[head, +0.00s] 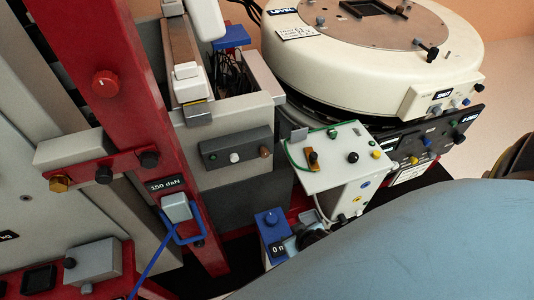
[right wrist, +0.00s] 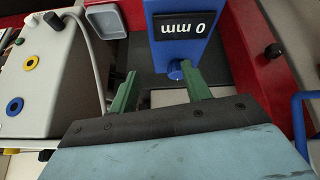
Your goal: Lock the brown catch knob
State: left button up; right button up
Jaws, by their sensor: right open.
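A small brown knob (head: 265,152), which fits the brown catch knob, sits at the right end of a dark grey panel (head: 250,142) in the head view, beside a white and a green button. I cannot read from its shape whether it is locked. It does not show in the right wrist view. My right gripper (right wrist: 160,90) is open and empty in the wrist view. Its green fingers point at a blue block (right wrist: 182,50) marked 0 mm, with a blue knob (right wrist: 177,70) near the gap between the fingertips. My left gripper is out of view.
A pale box (head: 345,155) with an orange-brown lever (head: 313,160) stands right of the panel. A red post (head: 120,90) with a blue loop handle (head: 183,235) stands left. A large round cream housing (head: 375,65) is behind. My bluish arm covers the lower right of the head view.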

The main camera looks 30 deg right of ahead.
jog(key=w+d+r+m+t, duration=0.2)
jog(key=w+r+t, duration=0.25)
jog(key=r, duration=0.45)
jog(key=m+t+p, duration=0.1)
jog(key=m+t, duration=0.1)
jog(key=t, duration=0.1)
send_near(266, 155)
jog(key=b+x, duration=0.1)
jog(key=x, duration=0.8)
jog(key=shift+w+f, duration=0.1)
jog(key=c, duration=1)
